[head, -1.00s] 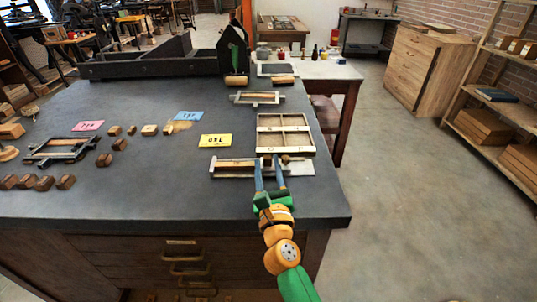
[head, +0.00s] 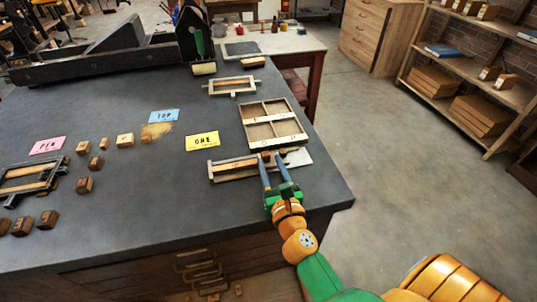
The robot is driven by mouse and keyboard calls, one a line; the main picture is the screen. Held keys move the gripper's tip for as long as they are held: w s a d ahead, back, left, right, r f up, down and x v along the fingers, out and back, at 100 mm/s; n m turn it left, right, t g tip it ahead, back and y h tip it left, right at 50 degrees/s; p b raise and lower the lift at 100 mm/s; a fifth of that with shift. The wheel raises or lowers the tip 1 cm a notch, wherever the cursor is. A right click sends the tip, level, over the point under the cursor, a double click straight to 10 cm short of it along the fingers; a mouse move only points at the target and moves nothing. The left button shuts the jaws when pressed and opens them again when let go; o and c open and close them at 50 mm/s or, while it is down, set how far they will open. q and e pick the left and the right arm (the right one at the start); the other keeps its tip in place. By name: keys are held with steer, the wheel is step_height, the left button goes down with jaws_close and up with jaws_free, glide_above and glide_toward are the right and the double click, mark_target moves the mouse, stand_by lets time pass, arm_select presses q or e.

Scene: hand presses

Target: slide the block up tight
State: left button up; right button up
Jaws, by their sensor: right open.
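My right gripper (head: 273,161) is at the right end of a pale wooden frame (head: 232,173) near the yellow card (head: 202,141). Its two blue fingers are apart, pointing away from me, over the frame. A small brown block (head: 266,156) shows in the frame at the fingertips; I cannot tell whether the fingers touch it. A pale flat plate (head: 299,157) lies at the frame's right end. My left gripper is not in view.
A divided wooden tray (head: 274,122) lies just beyond the frame. Another small frame (head: 232,86) lies farther back. Pink (head: 48,145) and blue (head: 164,116) cards, several small blocks and a dark frame (head: 30,180) lie to the left. The middle front of the dark bench (head: 150,215) is clear.

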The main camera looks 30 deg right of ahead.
steer(key=shift+x, duration=1.2)
steer(key=shift+a, duration=0.15)
steer(key=shift+c, duration=0.4)
steer(key=shift+s, duration=0.1)
jaws_close()
